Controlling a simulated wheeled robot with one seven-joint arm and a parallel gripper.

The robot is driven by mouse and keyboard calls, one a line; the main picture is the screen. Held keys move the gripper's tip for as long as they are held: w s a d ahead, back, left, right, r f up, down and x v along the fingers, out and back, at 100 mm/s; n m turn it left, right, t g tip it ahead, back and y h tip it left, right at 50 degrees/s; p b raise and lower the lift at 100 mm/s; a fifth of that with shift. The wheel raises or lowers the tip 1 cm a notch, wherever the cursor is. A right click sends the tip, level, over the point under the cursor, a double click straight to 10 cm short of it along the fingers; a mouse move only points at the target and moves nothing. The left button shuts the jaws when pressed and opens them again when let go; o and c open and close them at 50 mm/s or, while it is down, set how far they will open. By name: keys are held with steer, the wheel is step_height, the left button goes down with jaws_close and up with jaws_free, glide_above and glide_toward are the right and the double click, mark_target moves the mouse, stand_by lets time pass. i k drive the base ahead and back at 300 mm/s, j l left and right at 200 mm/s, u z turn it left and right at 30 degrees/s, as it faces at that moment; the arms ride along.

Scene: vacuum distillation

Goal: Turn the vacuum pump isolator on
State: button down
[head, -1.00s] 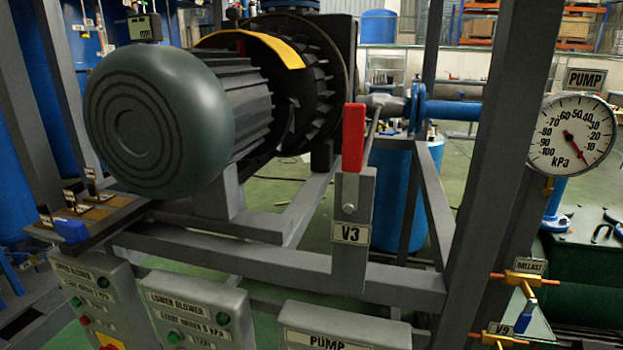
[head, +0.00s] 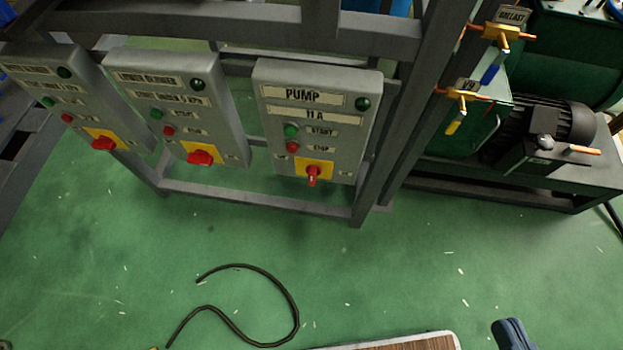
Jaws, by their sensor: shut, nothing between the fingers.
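The pump control box (head: 318,130) is a grey panel labelled PUMP and 11 A, on the frame in the upper middle of the head view. Its isolator is a red rotary handle (head: 313,177) on a yellow plate (head: 326,167) at the bottom of the panel. The handle looks narrow and upright. Above it are a green START button (head: 291,130) and a red STOP button (head: 292,147). A dark green lamp (head: 362,103) sits at the upper right. My gripper is not in view, and nothing touches the handle.
Two similar boxes with red handles, the lower blower (head: 200,158) and another (head: 103,143), stand left. A steel post (head: 405,120) and valves (head: 458,95) stand right. A black hose (head: 285,290) lies on the open green floor. A dark blue object (head: 510,335) shows bottom right.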

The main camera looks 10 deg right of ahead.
mark_target(313, 171)
steer(key=l+u, duration=0.1)
steer(key=u, duration=0.35)
steer(key=l+u, duration=0.15)
steer(key=u, duration=0.25)
steer(key=i+l+u, duration=0.1)
steer(key=u, duration=0.35)
steer(key=l+u, duration=0.15)
steer(key=u, duration=0.3)
